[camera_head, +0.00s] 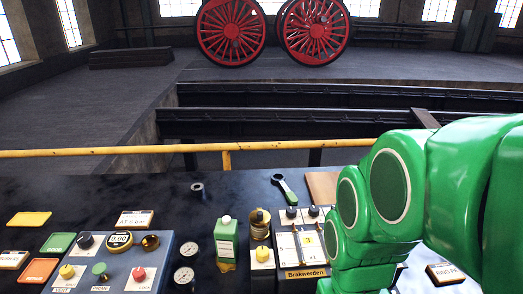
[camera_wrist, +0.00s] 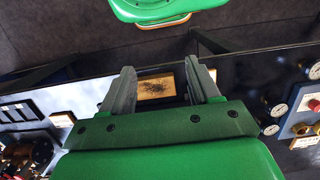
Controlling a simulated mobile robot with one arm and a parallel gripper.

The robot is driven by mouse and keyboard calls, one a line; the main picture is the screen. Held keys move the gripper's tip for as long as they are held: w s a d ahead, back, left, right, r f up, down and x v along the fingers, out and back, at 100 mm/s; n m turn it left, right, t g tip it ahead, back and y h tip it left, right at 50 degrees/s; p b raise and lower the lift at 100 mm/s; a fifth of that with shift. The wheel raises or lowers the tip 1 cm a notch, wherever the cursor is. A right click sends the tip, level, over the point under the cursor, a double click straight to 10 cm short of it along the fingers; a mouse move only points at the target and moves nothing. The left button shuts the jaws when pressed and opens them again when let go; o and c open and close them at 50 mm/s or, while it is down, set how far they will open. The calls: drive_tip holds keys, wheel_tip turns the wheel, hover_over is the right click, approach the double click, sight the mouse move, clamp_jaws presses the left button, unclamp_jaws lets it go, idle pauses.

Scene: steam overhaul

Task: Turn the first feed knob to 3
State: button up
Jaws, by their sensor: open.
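Two small dark knobs (camera_head: 291,212) (camera_head: 314,211) stand at the top of a panel labelled "Brakwerden" (camera_head: 305,274), at the bench's middle right. I cannot read any label naming a feed knob, so I cannot tell which is the first one or its setting. My gripper (camera_wrist: 162,80) shows in the wrist view with its two grey fingers apart and nothing held between them. A tan, dark-framed plate (camera_wrist: 157,88) shows beyond the fingers. My green arm covers the right part of the bench in the head view, and my gripper is not visible there.
A blue panel (camera_head: 165,252) with several coloured knobs and a display reading 0.00 stands left. A yellow rail (camera_head: 100,151) runs behind the bench.

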drive_tip(key=w+d+r+m+t, duration=0.1)
drive_tip(key=w+d, duration=0.3)
drive_tip(key=w, duration=0.3)
drive_tip(key=w+d+r+m+t, duration=0.1)
drive_tip(key=w+d, duration=0.2)
drive_tip(key=w, duration=0.5)
drive_tip(key=n, duration=0.3)
hover_over(292, 210)
drive_tip(key=shift+s+d+f, duration=0.1)
drive_tip(key=shift+s+f, duration=0.1)
drive_tip(key=shift+f, duration=0.35)
drive_tip(key=shift+s+d+f, duration=0.1)
drive_tip(key=shift+s+f, duration=0.05)
drive_tip(key=shift+f, duration=0.4)
drive_tip(key=shift+w+a+f, duration=0.2)
drive_tip(key=shift+w+a, duration=0.05)
drive_tip(key=shift+w, duration=0.05)
drive_tip(key=shift+f, duration=3.85)
drive_tip(key=c, duration=1)
drive_tip(key=shift+m, duration=0.3)
drive_tip(key=shift+c, duration=0.2)
